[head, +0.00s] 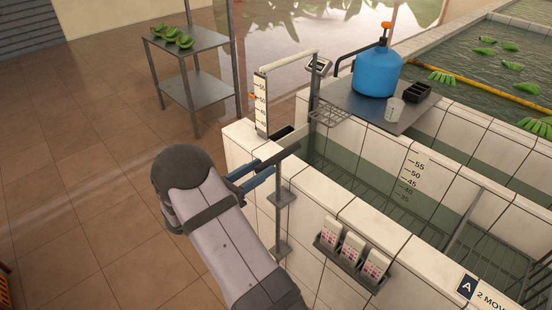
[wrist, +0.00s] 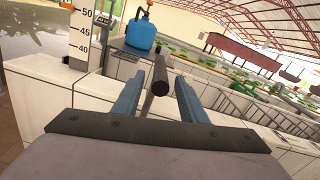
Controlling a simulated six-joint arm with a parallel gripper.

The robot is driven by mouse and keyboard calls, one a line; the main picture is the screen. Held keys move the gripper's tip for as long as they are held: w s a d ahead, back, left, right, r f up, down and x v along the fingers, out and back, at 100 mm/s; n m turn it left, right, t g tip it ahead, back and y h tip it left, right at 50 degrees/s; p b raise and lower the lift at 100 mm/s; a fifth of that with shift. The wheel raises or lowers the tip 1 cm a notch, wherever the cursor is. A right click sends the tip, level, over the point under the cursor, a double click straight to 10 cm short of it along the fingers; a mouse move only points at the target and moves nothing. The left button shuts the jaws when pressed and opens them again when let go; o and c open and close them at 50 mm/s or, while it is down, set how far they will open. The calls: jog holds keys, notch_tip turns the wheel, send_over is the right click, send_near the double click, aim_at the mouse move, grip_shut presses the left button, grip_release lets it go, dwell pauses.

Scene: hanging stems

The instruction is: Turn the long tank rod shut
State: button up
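The long tank rod (head: 278,222) stands upright against the tiled tank's outer wall, held by brackets. A dark grey bar handle (head: 286,153) crosses its top, slanting towards the tank's rim. My gripper (head: 262,173) is at the outer end of this handle, with its blue fingers apart. In the wrist view the dark bar (wrist: 160,72) points between the two fingers of my gripper (wrist: 158,85). A gap shows on each side of the bar, so the fingers do not look closed on it. The rod's lower end is hidden behind my arm in the head view.
A white level gauge (head: 261,104) stands at the tank's corner. A blue jug (head: 376,72) sits on a grey shelf over the tank. A rack of small white packs (head: 352,248) hangs on the near wall.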

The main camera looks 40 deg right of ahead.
aim_at(276, 159)
jog(key=shift+d+p, duration=1.35)
jog(key=shift+d, duration=2.1)
grip_shut()
